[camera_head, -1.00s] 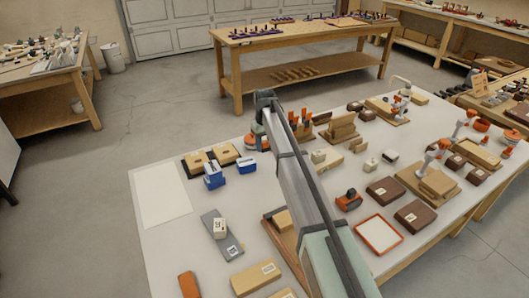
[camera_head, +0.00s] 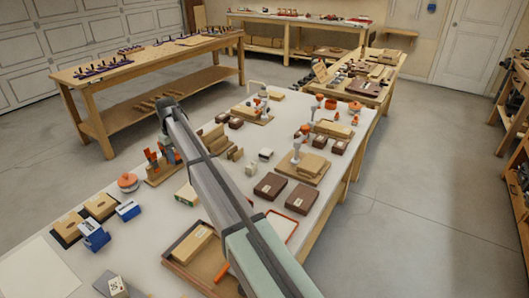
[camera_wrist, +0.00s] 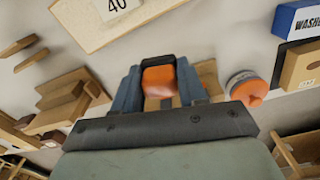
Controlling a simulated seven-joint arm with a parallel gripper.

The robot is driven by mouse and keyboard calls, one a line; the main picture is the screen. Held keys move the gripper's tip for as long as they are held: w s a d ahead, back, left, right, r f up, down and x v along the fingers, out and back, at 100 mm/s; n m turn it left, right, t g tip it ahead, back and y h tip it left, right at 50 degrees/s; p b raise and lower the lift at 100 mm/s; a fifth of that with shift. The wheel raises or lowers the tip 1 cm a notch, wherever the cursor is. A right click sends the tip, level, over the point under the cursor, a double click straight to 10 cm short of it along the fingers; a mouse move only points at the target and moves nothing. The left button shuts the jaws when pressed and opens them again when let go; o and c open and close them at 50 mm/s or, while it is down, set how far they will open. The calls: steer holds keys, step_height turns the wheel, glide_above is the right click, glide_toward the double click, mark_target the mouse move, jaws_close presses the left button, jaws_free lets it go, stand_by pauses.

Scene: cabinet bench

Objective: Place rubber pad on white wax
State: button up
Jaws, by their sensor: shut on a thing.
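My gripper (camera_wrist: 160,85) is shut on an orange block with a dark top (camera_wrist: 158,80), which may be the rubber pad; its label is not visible. The block sits between the two blue-grey fingers, above the bench. In the head view my gripper (camera_head: 168,108) is at the far end of my raised arm, and the held block cannot be made out there. A small white block (camera_head: 266,154) stands on the bench right of my arm. I cannot tell whether it is the white wax. My arm hides part of the bench.
Brown boxes (camera_head: 270,186) and an orange-rimmed white tray (camera_head: 286,226) lie right of my arm. Blue boxes (camera_head: 92,235), a round orange-topped thing (camera_head: 128,182) and a rack of orange-handled tools (camera_head: 160,163) stand left. Bare bench shows at lower left.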

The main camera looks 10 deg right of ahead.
steer(key=w+d+r+m, duration=0.1)
steer(key=w+d, duration=0.2)
steer(key=d, duration=0.6)
steer(key=w+d+m, duration=0.1)
steer(key=w+d, duration=0.1)
steer(key=d, duration=0.7)
step_height(320, 180, up, 2)
steer(key=r+m, duration=0.1)
glide_above(266, 151)
steer(key=shift+w+f+n, duration=0.1)
steer(key=shift+f+n, duration=0.75)
steer(key=shift+f, duration=0.85)
steer(key=shift+w+f+n, duration=0.1)
steer(key=shift+f+n, duration=0.7)
steer(key=shift+f, duration=0.95)
steer(key=shift+f+n, duration=0.85)
steer(key=shift+f, duration=0.85)
steer(key=shift+f, duration=0.15)
steer(key=o, duration=1)
steer(key=shift+o, duration=0.2)
